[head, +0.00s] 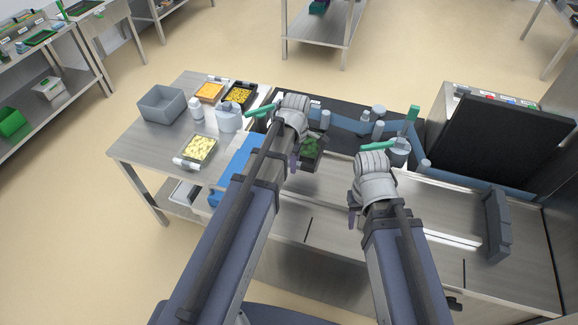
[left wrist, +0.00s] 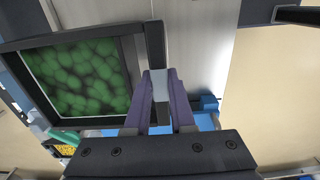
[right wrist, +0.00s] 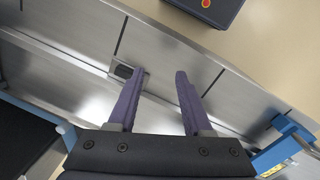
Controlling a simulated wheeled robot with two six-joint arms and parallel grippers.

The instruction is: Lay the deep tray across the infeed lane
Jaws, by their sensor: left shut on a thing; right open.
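The deep tray (head: 307,163) is dark, with green produce in it. My left gripper (head: 294,165) is shut on it and holds it over the left part of the steel infeed lane (head: 335,190). In the left wrist view the tray (left wrist: 75,38) fills the upper left, and the fingers (left wrist: 160,78) close on a tab at its right edge. I cannot tell whether the tray touches the lane. My right gripper (head: 353,212) is open and empty above the lane; the right wrist view shows its fingers (right wrist: 158,85) apart over bare steel.
A side table at left carries a grey bin (head: 162,104), a tray of yellow food (head: 200,149), orange and yellow trays and white bottles. A dark raised lid (head: 505,135) stands at right. A grey block (head: 497,225) sits on the steel at right. The middle lane is clear.

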